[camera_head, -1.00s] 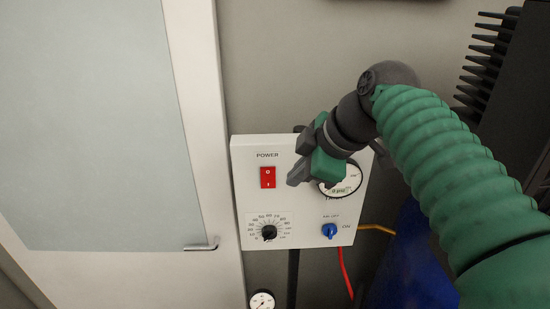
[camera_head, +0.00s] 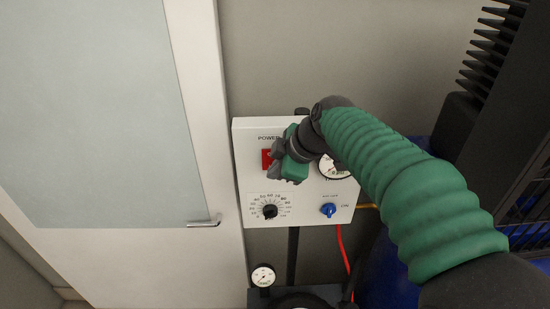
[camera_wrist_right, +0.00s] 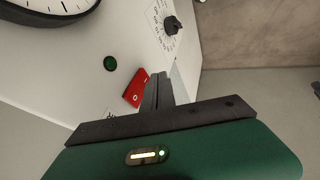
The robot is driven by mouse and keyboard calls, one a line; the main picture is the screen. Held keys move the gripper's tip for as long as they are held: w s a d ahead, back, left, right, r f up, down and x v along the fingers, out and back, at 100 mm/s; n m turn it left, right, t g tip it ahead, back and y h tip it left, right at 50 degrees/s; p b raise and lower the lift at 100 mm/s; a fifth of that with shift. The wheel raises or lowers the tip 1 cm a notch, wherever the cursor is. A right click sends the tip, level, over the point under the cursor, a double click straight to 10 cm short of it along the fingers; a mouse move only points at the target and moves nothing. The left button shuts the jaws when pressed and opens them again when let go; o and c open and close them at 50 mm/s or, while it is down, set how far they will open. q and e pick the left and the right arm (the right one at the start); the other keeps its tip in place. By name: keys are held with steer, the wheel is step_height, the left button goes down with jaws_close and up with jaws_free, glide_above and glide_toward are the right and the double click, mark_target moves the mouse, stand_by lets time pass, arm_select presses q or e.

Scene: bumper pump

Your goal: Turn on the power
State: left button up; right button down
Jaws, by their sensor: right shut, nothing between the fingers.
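The white control panel (camera_head: 245,182) stands upright at the middle of the head view. Its red power switch (camera_head: 266,160) sits under the POWER label, partly covered by my right gripper. My right gripper (camera_head: 275,158) is shut and empty, with its fingertips at the right side of the switch. In the right wrist view the closed fingers (camera_wrist_right: 158,90) are right beside the red switch (camera_wrist_right: 137,88); I cannot tell whether they touch it. A dark green round light (camera_wrist_right: 110,63) is near the switch. My left gripper is not in view.
A black dial (camera_head: 270,211) and a blue knob (camera_head: 328,210) are low on the panel. A round gauge (camera_head: 328,168) is partly hidden by my right arm. A door with a handle (camera_head: 205,222) is at left, and a dark finned machine (camera_head: 495,60) at right.

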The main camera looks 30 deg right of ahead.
steer(key=shift+w+d+p, duration=0.1)
steer(key=shift+w+p, duration=0.2)
steer(key=shift+w, duration=0.5)
steer(key=shift+w+d+r, duration=0.15)
steer(key=shift+d+r, duration=0.15)
steer(key=shift+r, duration=0.25)
steer(key=shift+r+p, duration=0.15)
steer(key=shift+p, duration=0.15)
steer(key=shift+a+r, duration=0.1)
steer(key=shift+a, duration=0.05)
